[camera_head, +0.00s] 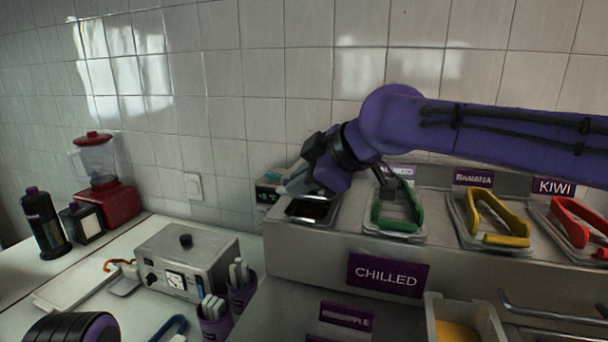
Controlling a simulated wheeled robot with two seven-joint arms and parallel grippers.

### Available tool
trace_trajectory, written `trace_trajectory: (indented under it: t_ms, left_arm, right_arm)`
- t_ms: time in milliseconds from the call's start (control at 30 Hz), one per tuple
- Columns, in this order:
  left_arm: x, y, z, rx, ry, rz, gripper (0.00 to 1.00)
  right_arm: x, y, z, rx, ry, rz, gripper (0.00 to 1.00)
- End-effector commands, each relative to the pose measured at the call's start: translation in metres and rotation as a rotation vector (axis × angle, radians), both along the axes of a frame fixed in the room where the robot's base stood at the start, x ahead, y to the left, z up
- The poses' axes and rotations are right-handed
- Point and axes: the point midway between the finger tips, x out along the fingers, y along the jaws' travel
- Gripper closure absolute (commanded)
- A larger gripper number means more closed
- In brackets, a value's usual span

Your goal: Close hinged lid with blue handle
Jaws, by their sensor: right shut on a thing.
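My right gripper (297,184) reaches in from the right over the leftmost bin (313,210) of the chilled row. It is shut on the hinged lid of that bin, at the bin's back left. The bin's dark opening shows in front of the gripper, so the lid is not down over it. The lid and its handle are mostly hidden by the gripper, and I cannot make out a blue handle there. My left gripper is not in view.
To the right stand bins with green tongs (398,207), yellow tongs (492,220) and red tongs (580,225). A CHILLED sign (387,275) is on the front. A metal box (185,262), purple cups (241,292) and a red blender (103,185) stand on the left counter.

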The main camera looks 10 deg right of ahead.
Motion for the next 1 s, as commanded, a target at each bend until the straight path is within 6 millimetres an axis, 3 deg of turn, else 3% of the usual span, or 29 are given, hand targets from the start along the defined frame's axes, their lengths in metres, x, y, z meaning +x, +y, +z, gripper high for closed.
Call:
trace_trajectory:
  t_ms: [33, 300, 900, 933, 1000]
  left_arm:
    - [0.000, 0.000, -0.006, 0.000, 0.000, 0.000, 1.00]
    - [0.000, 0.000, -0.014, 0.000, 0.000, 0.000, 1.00]
    - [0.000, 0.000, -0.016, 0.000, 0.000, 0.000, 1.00]
    - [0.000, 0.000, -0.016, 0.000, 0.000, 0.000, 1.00]
    - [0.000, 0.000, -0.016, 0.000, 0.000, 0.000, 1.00]
  right_arm:
    - [0.000, -0.003, -0.012, -0.007, 0.004, -0.005, 1.00]
    - [-0.006, 0.000, -0.032, -0.005, 0.003, -0.006, 1.00]
    - [-0.007, 0.000, -0.037, -0.002, 0.002, -0.008, 1.00]
    - [-0.007, 0.000, -0.037, -0.002, 0.002, -0.008, 0.76]
    - [-0.008, 0.001, -0.036, -0.002, 0.001, -0.007, 0.59]
